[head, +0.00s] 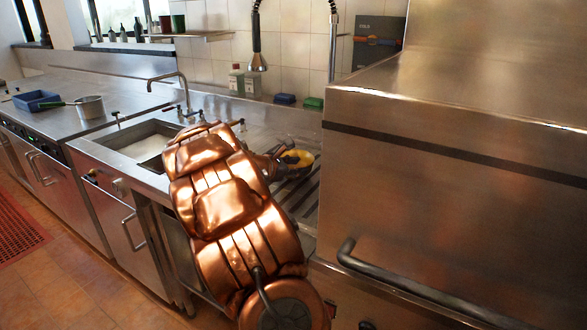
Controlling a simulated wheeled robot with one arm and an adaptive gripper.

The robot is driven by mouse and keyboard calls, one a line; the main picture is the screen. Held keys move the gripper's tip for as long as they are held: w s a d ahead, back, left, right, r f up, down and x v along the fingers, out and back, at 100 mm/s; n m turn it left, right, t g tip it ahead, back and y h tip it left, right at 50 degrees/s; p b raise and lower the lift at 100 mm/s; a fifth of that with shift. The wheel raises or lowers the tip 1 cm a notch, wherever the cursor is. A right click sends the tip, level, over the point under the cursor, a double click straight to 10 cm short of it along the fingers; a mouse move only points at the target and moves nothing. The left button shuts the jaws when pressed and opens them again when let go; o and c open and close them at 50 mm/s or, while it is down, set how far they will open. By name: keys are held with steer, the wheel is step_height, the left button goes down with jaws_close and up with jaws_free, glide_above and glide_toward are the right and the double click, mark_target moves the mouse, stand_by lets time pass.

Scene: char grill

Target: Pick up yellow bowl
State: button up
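The yellow bowl (303,156) is small and sits at the right end of the metal counter, over or just above the ribbed drain area. My gripper (283,152) reaches to the left side of the bowl, and its dark fingers overlap the bowl's rim in the head view. My copper-coloured arm hides most of the gripper's body. I cannot tell whether the fingers are closed on the rim or only beside it, nor whether the bowl is lifted.
A large steel appliance (450,150) with a bar handle stands close on the right. A sink (142,143) with a tap is left of my arm. A pot (89,106) and a blue tray (38,100) stand far left. A spray hose (257,55) hangs behind.

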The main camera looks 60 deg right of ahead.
steer(key=x, duration=0.4)
steer(key=shift+d, duration=0.15)
steer(key=shift+c, duration=0.4)
jaws_close()
